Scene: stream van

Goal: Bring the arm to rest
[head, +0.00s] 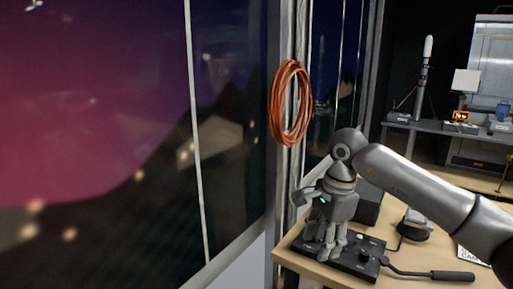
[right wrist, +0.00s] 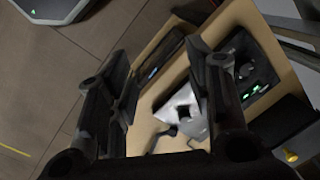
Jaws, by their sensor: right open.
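My right arm (head: 420,185) comes in from the right in the head view and bends down at the elbow-like joint. My right gripper (head: 327,243) points down, with its fingers over or in front of a black control panel (head: 352,262) on a tan table (head: 308,263). I cannot tell whether the fingers touch the panel. In the right wrist view the two fingers stand apart with nothing held between them, above the table (right wrist: 150,125). A white sheet or card (right wrist: 182,108) shows between them. My left gripper is not in view.
A black box (head: 368,205) stands behind the gripper. An orange cable coil (head: 290,105) hangs on the post by the window. A bench (head: 440,128) with equipment stands at the back right.

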